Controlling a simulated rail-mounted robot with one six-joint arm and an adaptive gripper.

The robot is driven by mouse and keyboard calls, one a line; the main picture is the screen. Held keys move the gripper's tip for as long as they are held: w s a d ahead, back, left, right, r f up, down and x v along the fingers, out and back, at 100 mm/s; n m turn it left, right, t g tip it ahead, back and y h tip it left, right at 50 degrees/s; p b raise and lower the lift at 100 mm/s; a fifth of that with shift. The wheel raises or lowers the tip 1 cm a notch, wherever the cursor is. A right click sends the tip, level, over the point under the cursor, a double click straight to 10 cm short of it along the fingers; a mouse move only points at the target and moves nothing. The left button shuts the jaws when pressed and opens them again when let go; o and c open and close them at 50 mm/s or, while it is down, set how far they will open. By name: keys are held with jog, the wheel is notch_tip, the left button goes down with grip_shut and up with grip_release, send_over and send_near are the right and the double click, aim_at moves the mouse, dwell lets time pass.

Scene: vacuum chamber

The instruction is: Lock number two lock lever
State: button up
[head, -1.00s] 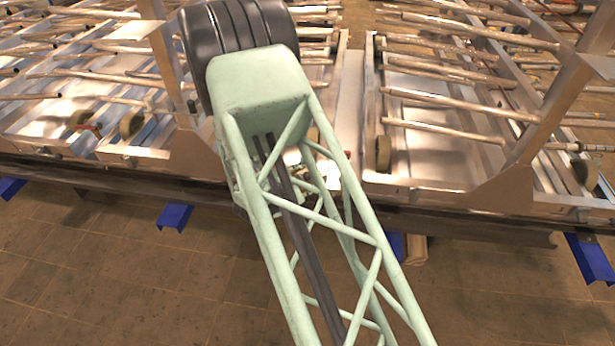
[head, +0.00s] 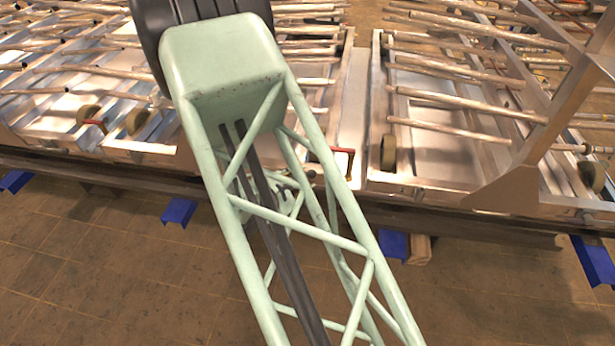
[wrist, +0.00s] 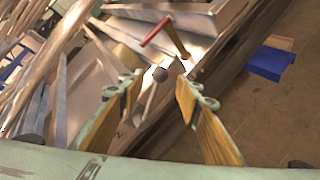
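A lock lever with a red handle (wrist: 156,31) and a metal arm shows at the top of the wrist view, on the metal frame. A red lever end (head: 345,151) shows just right of my arm in the head view; another red lever (head: 96,125) is on the left frame. No number is readable on them. My gripper (wrist: 158,77) is open, its two fingers spread with nothing between the pads. The red handle lies beyond the fingertips, apart from them. In the head view my arm mostly hides the gripper.
Metal racks with rods (head: 465,100) stand left and right behind a long dark rail (head: 480,228). Blue feet (head: 178,212) sit below the rail; one blue block (wrist: 271,62) is right of the gripper. The tiled floor in front is clear.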

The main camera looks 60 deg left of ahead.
jog(key=shift+v, duration=2.15)
jog(key=shift+c, duration=0.8)
jog(key=shift+c, duration=1.3)
jog(key=shift+w+d+r+m+h, duration=0.2)
jog(key=shift+w+r+m+h, duration=0.1)
jog(key=shift+w+m, duration=0.15)
jog(key=c, duration=0.6)
jog(key=w+d+r+m+h+p, duration=0.1)
jog(key=w+m, duration=0.1)
jog(key=w+d+m+h+p, duration=0.1)
jog(key=w+m, duration=0.1)
jog(key=w+d+r+m+h+p, duration=0.1)
jog(key=w+d+m+h, duration=0.1)
jog(key=m, duration=0.1)
jog(key=shift+d+r, duration=0.1)
jog(key=shift+r, duration=0.25)
grip_shut()
jog(key=a+r+m+g+p, duration=0.6)
jog(key=a+m, duration=0.5)
jog(key=m, duration=0.5)
notch_tip(320, 180, up, 3)
jog(key=shift+s+r+g, duration=0.1)
jog(key=shift+s+g, duration=0.3)
jog(key=shift+g, duration=0.6)
